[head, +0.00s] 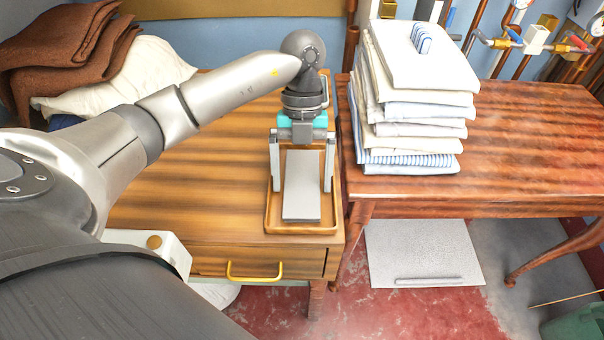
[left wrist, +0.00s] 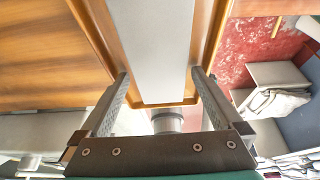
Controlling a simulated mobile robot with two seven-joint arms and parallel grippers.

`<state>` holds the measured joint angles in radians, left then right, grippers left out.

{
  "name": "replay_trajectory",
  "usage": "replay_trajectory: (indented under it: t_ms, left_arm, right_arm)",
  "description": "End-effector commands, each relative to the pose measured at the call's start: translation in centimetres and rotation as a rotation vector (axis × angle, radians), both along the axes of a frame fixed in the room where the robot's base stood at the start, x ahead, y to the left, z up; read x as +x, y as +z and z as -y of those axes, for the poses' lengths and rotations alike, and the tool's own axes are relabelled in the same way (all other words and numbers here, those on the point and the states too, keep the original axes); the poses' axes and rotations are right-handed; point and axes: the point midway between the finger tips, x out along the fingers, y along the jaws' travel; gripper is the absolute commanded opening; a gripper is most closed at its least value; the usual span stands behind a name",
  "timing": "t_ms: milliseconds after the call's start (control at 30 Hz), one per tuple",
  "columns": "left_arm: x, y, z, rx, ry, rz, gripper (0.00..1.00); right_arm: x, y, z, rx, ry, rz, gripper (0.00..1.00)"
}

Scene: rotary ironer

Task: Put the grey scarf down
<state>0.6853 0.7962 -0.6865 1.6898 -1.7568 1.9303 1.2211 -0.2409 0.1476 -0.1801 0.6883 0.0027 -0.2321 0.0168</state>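The grey scarf (head: 301,190) is a flat, light grey folded strip. It lies in a shallow wooden tray (head: 299,230) on the wooden cabinet top. My left gripper (head: 302,185) is above the tray, pointing down, with its fingers spread wide on either side of the scarf. Gaps show between the scarf and both fingers. In the left wrist view, the scarf (left wrist: 150,45) runs between the two open fingers (left wrist: 160,75). My right gripper is in neither view.
A tall stack of folded white and striped linen (head: 415,100) stands on the reddish wooden table (head: 510,140) to the right. Brown blankets (head: 70,50) and a cream cloth (head: 135,75) lie at the back left. The cabinet top left of the tray is clear.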

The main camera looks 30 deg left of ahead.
Motion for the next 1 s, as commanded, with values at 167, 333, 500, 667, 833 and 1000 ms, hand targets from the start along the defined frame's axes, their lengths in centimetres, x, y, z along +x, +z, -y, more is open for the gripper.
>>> replay_trajectory:
  t_ms: [167,333,500,667,833,1000]
  left_arm:
    - [0.0,0.0,0.0,0.000,0.000,0.000,1.00]
    - [0.3,1.0,-0.1,0.000,0.002,0.002,1.00]
    - [1.5,4.4,-0.8,0.000,0.002,0.006,1.00]
    - [2.6,7.7,-1.6,0.001,0.003,0.004,1.00]
    - [3.4,10.0,-2.1,0.001,0.002,0.003,1.00]
    - [3.8,11.2,-2.3,0.001,0.000,0.001,1.00]
  right_arm:
    - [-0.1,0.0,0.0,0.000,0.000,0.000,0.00]
    - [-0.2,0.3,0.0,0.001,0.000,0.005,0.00]
    - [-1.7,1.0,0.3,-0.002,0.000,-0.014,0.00]
    - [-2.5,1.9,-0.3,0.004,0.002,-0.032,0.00]
    - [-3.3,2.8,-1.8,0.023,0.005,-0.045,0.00]
    - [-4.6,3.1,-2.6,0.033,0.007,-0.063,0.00]
